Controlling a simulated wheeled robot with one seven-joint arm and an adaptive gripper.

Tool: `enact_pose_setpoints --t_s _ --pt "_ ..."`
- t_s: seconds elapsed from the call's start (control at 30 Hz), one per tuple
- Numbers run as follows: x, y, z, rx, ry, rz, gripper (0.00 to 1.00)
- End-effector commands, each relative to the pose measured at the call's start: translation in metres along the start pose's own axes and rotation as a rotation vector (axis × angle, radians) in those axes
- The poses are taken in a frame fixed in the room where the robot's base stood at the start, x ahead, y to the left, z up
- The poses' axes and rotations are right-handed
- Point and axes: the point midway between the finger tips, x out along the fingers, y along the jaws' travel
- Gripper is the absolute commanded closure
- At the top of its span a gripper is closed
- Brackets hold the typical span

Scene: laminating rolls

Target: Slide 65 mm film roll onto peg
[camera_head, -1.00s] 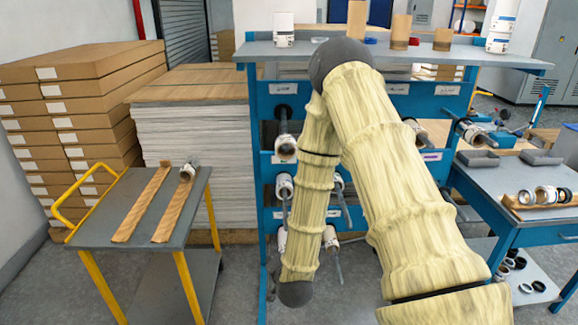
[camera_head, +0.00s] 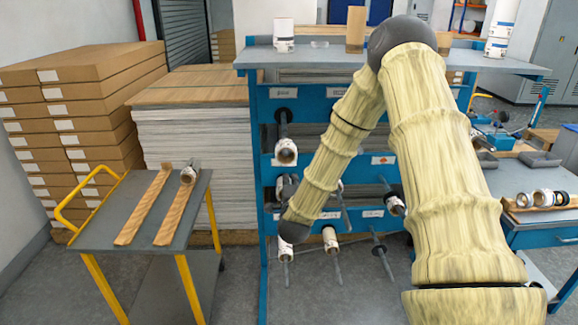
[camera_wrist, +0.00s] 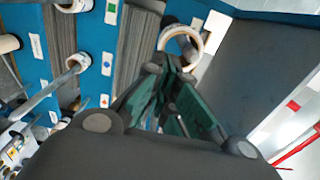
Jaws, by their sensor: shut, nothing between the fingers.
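Several pale film rolls show on the pegs of the blue rack in the head view, among them an upper left roll (camera_head: 286,152) and a lower middle roll (camera_head: 330,238). Another roll (camera_head: 189,174) lies on the grey cart at the left. I cannot tell which roll is 65 mm. In the wrist view my gripper (camera_wrist: 170,66) is shut and empty. A ring-shaped roll end (camera_wrist: 184,40) shows just beyond its fingertips, partly hidden by them; I cannot tell if they touch. A roll on a long peg (camera_wrist: 78,63) is to the left. In the head view my gripper cannot be made out.
The blue rack (camera_head: 320,134) has a grey top shelf (camera_head: 300,57) with rolls and tubes on it. The cart (camera_head: 128,196) with wooden strips stands left, before stacked boxes (camera_head: 85,90). A blue-framed bench (camera_head: 540,240) holds rings at right. Bare floor lies between cart and rack.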

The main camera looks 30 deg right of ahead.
Motion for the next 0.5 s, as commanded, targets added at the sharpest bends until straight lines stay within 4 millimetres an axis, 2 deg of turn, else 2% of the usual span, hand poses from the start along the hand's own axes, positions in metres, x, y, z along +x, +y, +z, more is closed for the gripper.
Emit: enact_pose_setpoints --t_s 0.3,0.5 --pt "0.051 -0.004 0.000 -0.004 -0.001 0.000 1.00" --pt "0.070 -0.002 0.000 -0.002 0.000 0.001 1.00"
